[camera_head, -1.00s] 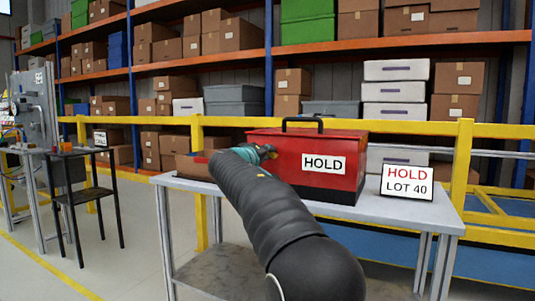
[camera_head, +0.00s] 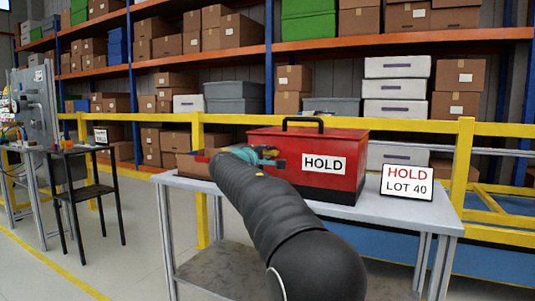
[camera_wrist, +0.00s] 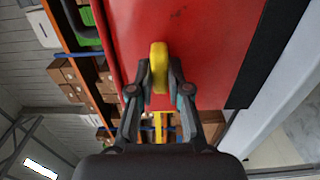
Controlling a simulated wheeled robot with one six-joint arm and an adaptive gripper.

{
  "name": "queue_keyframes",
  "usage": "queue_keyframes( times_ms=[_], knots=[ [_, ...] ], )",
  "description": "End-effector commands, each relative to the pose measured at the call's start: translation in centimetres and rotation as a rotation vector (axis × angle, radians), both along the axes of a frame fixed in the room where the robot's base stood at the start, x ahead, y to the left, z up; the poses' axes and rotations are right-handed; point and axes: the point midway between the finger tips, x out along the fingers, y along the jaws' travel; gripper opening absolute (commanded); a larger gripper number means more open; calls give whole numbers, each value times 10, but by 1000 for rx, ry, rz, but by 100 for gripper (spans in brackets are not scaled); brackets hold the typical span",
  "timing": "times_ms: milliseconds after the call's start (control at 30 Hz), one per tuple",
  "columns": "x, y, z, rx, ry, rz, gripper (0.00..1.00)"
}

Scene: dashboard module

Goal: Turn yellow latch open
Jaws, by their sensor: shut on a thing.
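A red toolbox (camera_head: 330,150) with a black top handle, a black base and a white HOLD label stands on a grey table. Its red face also fills much of the wrist view (camera_wrist: 200,40). A yellow latch (camera_wrist: 159,62) sticks out from that face in the wrist view. My gripper (camera_wrist: 159,82) is shut on the latch, with one finger on each side of it. In the head view my gripper (camera_head: 262,157) is at the left end of the toolbox, and my arm hides the latch there.
The table (camera_head: 405,213) also bears a HOLD LOT 40 sign (camera_head: 407,185) at right and a brown box (camera_head: 193,165) at left. A yellow rail (camera_head: 420,128) runs behind the table. A black stand (camera_head: 88,190) is at far left.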

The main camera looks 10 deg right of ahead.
Motion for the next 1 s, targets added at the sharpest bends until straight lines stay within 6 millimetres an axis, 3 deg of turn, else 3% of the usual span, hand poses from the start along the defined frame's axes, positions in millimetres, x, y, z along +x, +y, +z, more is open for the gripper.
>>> queue_keyframes(
  times_ms=[367, 400, 500, 833, 1000],
  knots=[
    [0, 0, -1, -6, 5, 1, 0],
    [0, 0, -1, -6, 4, 1, 22],
    [0, 0, -1, -6, 4, 1, 42],
    [-2, 2, 0, -4, 3, 1, 42],
    [-17, 13, 1, -5, 3, 2, 42]
  ],
)
